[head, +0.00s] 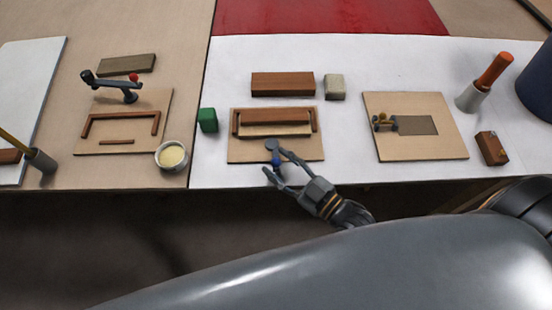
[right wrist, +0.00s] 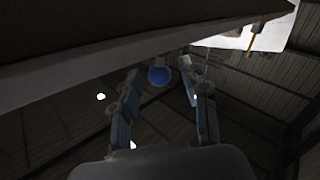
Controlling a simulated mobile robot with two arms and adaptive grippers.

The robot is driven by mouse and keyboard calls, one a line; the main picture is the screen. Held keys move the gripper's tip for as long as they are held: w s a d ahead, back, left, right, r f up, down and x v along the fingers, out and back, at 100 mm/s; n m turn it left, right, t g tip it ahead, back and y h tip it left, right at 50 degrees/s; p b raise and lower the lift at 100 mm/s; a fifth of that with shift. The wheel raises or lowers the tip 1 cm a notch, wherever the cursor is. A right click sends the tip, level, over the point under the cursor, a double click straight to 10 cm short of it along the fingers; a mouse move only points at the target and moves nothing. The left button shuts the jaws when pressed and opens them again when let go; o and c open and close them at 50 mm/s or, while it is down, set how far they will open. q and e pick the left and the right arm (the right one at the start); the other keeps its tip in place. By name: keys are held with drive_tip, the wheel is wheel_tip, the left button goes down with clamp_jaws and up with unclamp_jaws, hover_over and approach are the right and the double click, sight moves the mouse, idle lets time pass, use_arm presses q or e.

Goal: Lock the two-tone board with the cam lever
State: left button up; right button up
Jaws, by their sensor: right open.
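The two-tone board (head: 275,130), dark brown and tan, lies inside the brown U-shaped frame (head: 236,120) on the middle plywood base (head: 240,153). The cam lever (head: 272,145) is a dark grey piece at the base's front edge, with a blue knob (head: 277,161) pointing toward me. My right gripper (head: 274,176) is open at the table's front edge, with its fingers around the blue knob. In the right wrist view the blue knob (right wrist: 159,75) shows between the fingertips, with gaps to both fingers. My left gripper is not in view.
A green block (head: 208,120) stands left of the base, and a bowl (head: 171,155) further left. A red-knobbed lever (head: 118,86) stands at the left fixture; a yellow-knobbed one (head: 383,121) is on the right base. A brown block (head: 283,84) and grey block (head: 334,87) lie behind.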

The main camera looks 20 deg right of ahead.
drive_tip(key=shift+x, duration=0.8)
clamp_jaws()
